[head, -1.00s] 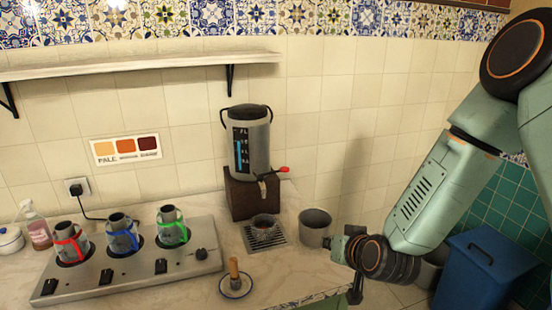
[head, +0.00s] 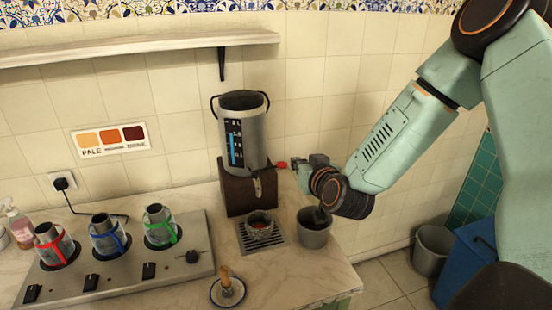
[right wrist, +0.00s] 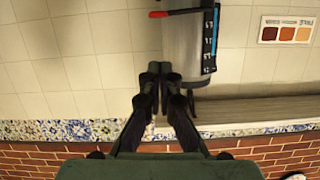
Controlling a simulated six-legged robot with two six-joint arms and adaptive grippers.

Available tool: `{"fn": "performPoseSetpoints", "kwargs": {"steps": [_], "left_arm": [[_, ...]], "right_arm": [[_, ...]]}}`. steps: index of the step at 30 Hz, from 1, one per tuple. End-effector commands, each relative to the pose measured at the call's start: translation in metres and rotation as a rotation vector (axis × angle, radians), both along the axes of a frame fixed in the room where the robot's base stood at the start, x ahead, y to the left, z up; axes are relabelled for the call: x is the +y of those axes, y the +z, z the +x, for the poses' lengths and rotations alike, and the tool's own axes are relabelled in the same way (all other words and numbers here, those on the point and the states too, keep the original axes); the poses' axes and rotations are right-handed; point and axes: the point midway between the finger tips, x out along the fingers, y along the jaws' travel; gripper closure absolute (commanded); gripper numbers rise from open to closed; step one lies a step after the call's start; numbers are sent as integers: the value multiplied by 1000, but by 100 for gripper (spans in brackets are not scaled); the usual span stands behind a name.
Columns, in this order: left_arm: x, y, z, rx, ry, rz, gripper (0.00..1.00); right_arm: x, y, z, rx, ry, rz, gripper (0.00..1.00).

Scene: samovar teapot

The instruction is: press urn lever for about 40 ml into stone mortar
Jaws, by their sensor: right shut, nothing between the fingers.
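The urn (head: 243,140), a grey cylinder with a blue level gauge, stands on a dark brown block (head: 248,192). Its red-tipped lever (head: 281,165) points right; the lever also shows in the right wrist view (right wrist: 157,14). A small grey bowl (head: 260,220), apparently the stone mortar, stands on the drip grate (head: 271,238) in front of the block, with something reddish in it. My right gripper (head: 309,163) is shut and empty, just right of the lever tip, with a small gap visible. Its closed fingers also show in the right wrist view (right wrist: 151,75). My left gripper is out of view.
A grey pot (head: 314,230) stands on the counter below my right wrist. A saucer with a wooden-handled tool (head: 227,287) lies in front. A heater plate (head: 125,262) with several handled pots is at left. A shelf (head: 140,45) runs above.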

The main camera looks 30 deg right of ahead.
Motion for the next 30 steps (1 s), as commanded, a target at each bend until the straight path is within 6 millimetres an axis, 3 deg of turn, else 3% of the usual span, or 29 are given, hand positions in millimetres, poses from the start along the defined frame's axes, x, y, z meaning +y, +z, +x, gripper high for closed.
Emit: {"fn": "performPoseSetpoints", "kwargs": {"steps": [17,30], "left_arm": [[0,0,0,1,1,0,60],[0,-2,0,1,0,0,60]], "right_arm": [[-5,7,-3,-17,-2,-77,100],[-20,-8,59,-19,2,-81,100]]}}
